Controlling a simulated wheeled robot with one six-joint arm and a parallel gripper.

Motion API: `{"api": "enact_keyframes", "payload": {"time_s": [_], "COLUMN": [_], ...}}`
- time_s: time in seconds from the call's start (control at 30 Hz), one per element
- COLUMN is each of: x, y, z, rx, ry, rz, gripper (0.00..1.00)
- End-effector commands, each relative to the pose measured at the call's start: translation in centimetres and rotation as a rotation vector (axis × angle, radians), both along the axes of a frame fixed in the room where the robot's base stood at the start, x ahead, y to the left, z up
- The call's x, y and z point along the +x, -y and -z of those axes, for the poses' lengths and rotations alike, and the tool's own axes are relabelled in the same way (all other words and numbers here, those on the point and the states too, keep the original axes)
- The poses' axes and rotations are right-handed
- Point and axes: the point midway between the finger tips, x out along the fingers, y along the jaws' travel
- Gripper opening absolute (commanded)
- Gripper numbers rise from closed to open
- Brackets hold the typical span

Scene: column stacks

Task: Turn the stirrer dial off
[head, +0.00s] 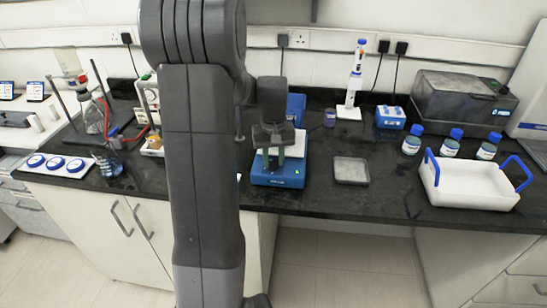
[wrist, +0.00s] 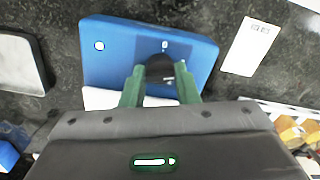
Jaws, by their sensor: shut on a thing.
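The stirrer (head: 262,180) is a blue box with a pale top plate on the bench, left of centre in the head view. In the wrist view its blue face (wrist: 115,60) fills the upper middle, with a small round white light or mark (wrist: 99,45) at its left. The black dial (wrist: 160,66) sits right of the middle of that face. My gripper (wrist: 160,76) has its two green fingers on either side of the dial, shut on it. The fingers cover part of the dial, so its setting is hard to read. The head view also shows my gripper (head: 273,158) at the stirrer.
A grey square tray (head: 351,171) lies right of the stirrer. A white basket with blue handles (head: 470,190) and blue-capped bottles (head: 412,141) stand further right. A pipette on a stand (head: 354,85) is behind. A white card (wrist: 250,47) lies beside the stirrer in the wrist view.

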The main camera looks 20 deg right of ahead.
Motion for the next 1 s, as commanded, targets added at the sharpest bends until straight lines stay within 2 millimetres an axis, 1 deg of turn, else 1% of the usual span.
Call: {"api": "enact_keyframes", "payload": {"time_s": [1.0], "x": [0.12], "y": [0.08], "z": [-0.18], "rx": [-0.004], "ry": [0.003], "rz": [-0.955], "gripper": [0.05]}}
